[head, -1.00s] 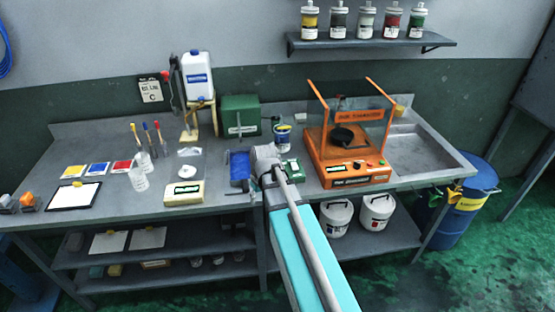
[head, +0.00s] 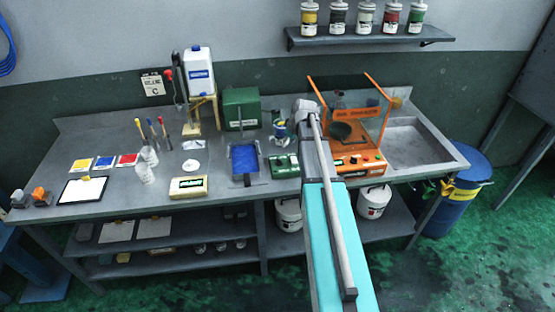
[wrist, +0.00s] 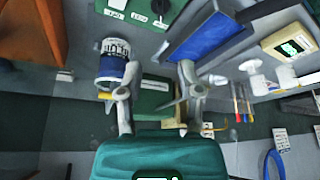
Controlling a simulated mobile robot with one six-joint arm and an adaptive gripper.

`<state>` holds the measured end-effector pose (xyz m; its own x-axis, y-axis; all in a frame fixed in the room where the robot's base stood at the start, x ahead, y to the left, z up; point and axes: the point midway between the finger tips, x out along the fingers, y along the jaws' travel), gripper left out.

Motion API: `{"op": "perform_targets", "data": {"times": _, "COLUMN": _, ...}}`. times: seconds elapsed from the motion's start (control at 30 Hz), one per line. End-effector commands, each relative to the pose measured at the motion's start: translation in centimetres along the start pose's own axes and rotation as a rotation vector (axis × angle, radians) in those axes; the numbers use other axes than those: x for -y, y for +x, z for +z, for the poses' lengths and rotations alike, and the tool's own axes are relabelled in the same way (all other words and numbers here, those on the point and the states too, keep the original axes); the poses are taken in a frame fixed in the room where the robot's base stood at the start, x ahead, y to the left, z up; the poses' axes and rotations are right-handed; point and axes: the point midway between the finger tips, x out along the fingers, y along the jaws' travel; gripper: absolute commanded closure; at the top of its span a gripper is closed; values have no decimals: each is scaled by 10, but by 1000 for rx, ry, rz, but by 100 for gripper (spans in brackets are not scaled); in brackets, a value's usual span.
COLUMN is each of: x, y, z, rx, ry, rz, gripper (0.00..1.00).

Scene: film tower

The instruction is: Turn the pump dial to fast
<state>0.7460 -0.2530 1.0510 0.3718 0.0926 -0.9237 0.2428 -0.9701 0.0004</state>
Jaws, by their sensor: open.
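A small green control box (head: 285,166) with pale labels stands at the bench front, left of my arm. In the wrist view its edge shows at the top, with a dark round knob (wrist: 160,6) beside white labels. I cannot read the labels or the knob's setting. The orange chamber unit (head: 372,158) has a front panel with a dark knob (head: 354,160) and a red button; my arm covers its left part. I cannot tell which knob is the pump dial. My gripper (wrist: 158,70) is open and empty, apart from the box; the head view hides it.
A blue tray (wrist: 207,28) and a scale (wrist: 290,42) lie right of the box in the wrist view. A blue-labelled jar (wrist: 114,68) stands near the left finger. A larger green box (head: 241,108) stands behind. A sink (head: 415,145) is at the right.

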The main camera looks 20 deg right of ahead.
Motion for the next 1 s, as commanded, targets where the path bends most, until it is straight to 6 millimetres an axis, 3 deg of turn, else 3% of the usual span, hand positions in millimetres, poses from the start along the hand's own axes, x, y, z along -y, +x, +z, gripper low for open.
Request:
{"op": "perform_targets", "data": {"times": 0.37, "x": 0, "y": 11, "z": 1, "rx": 1, "ry": 1, "rz": 0, "gripper": 53}}
{"op": "perform_targets", "data": {"times": 1.0, "x": -1, "y": 62, "z": 1, "rx": 0, "ry": 1, "rz": 1, "gripper": 53}}
